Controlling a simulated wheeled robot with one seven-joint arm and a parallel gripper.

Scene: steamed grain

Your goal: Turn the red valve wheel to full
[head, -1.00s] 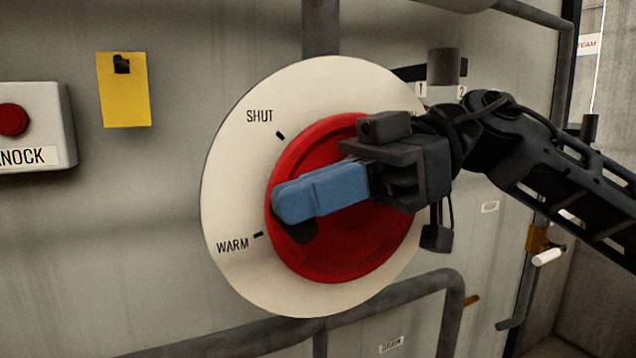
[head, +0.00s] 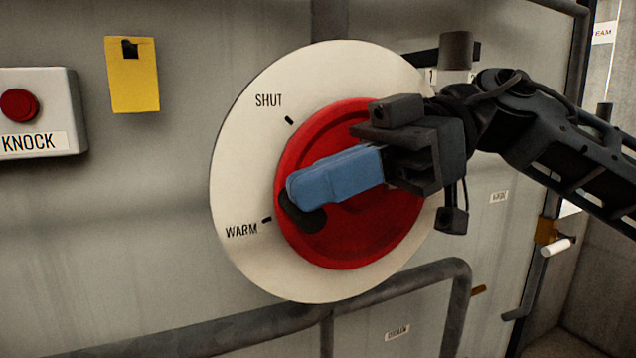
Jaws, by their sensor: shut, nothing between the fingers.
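The red valve wheel (head: 372,236) is a thick red disc on a round white dial plate (head: 240,150). The plate reads SHUT at upper left and WARM at lower left, each with a black tick. My gripper (head: 292,192), with blue fingers, is shut and empty in front of the wheel's left part. A dark spot (head: 303,216) on the wheel's left edge, near the WARM tick, shows just below the fingertips; I cannot tell whether they touch it. My gripper and arm hide the wheel's upper right and the right side of the dial.
A grey box with a red KNOCK button (head: 19,105) and a yellow tag (head: 132,75) are on the wall at left. A grey pipe (head: 400,285) runs below the dial. A white-ended lever (head: 556,247) sticks out at right.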

